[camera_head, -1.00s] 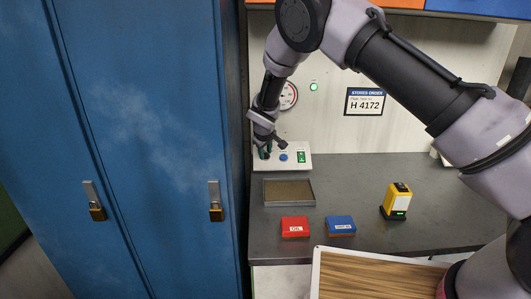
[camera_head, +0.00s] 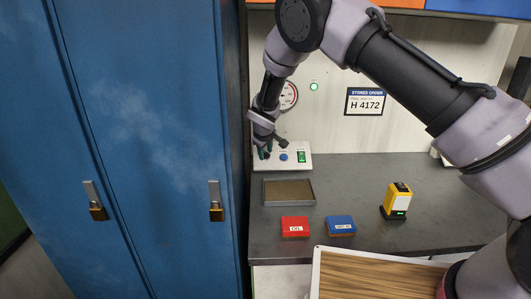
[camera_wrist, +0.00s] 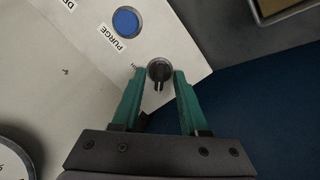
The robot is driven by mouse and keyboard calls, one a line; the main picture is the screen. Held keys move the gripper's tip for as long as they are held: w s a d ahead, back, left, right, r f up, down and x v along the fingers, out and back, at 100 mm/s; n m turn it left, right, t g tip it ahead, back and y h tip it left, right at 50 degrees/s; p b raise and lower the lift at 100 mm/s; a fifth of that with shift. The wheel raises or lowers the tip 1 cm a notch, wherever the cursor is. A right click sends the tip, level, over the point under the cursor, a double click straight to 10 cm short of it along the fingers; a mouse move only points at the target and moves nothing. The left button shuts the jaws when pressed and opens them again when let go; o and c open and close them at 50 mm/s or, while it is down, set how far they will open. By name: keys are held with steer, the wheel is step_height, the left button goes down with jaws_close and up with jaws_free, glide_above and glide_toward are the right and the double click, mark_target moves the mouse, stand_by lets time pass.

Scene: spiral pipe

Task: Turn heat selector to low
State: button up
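The heat selector is a dark round knob (camera_wrist: 159,70) with a raised bar, at the edge of a white control panel (camera_wrist: 190,50) in the wrist view. My gripper (camera_wrist: 158,73) has its two green fingers spread, one on each side of the knob. A narrow gap seems to show between each fingertip and the knob, so I see no firm hold. The label beside the knob is mostly hidden by a finger. In the head view my gripper (camera_head: 265,152) is down at the left end of the panel (camera_head: 295,165) and hides the knob.
A blue purge button (camera_wrist: 125,22) is near the knob, and a green switch (camera_head: 301,156) is farther right. A blue locker (camera_head: 170,120) stands close on the left. A grey tray (camera_head: 290,204), red box (camera_head: 295,227), blue box (camera_head: 341,226) and yellow device (camera_head: 397,200) are on the bench.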

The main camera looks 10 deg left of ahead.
steer(key=a+v, duration=0.1)
steer(key=v, duration=0.9)
steer(key=shift+s+d+r, duration=0.2)
steer(key=shift+d+r, duration=0.15)
steer(key=shift+d, duration=0.2)
